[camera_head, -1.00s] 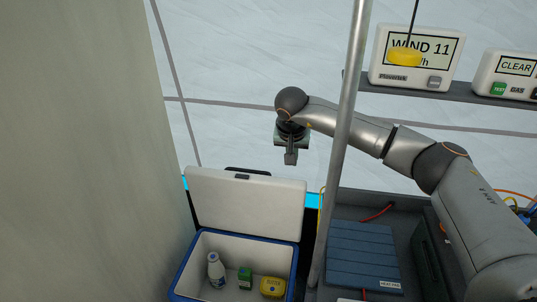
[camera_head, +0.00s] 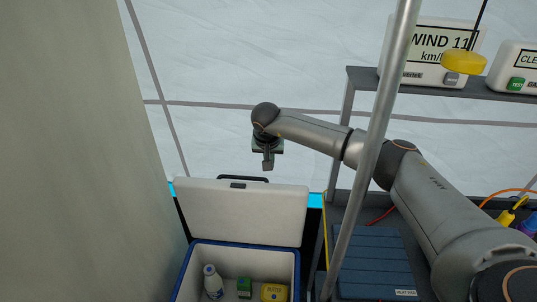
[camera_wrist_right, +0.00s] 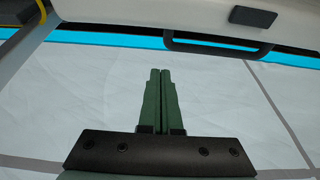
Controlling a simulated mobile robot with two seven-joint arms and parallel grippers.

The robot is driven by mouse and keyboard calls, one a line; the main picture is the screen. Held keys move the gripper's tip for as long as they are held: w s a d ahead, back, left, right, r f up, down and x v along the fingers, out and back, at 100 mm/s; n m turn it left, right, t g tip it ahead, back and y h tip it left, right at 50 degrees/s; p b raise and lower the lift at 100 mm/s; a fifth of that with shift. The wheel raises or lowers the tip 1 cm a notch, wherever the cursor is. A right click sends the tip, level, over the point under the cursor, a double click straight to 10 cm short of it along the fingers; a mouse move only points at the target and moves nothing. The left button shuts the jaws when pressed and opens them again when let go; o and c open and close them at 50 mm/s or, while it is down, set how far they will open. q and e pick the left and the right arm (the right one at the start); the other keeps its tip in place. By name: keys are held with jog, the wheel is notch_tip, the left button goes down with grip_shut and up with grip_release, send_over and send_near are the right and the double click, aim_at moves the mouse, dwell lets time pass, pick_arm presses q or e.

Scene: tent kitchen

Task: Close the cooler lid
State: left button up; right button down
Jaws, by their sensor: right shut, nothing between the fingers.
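The cooler (camera_head: 187,262) stands low in the head view, with white walls and a blue rim. Its white lid (camera_head: 242,213) is open and stands up at the back, with a dark latch and a black handle (camera_head: 243,178) at its top edge. The handle also shows in the right wrist view (camera_wrist_right: 217,50), with part of the lid (camera_wrist_right: 190,12) above it. My right gripper (camera_head: 268,166) is shut and empty, just above and behind the lid's top edge. Its green fingers are pressed together in the wrist view (camera_wrist_right: 160,75), apart from the handle. My left gripper is not in view.
Inside the cooler are a white bottle (camera_head: 212,281), a green box (camera_head: 244,286) and a yellow box (camera_head: 274,291). A metal pole (camera_head: 376,140) stands right of the cooler, in front of my right arm. A blue slatted pad (camera_head: 372,262) lies to the right. A shelf (camera_head: 450,88) holds display devices.

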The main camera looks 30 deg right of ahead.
pick_arm(q)
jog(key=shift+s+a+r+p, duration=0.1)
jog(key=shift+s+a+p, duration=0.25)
jog(key=shift+p, duration=0.2)
pick_arm(e)
jog(key=s+a+f, duration=0.2)
jog(key=shift+s, duration=0.3)
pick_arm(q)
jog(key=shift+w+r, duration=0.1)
pick_arm(e)
jog(key=shift+s, duration=0.1)
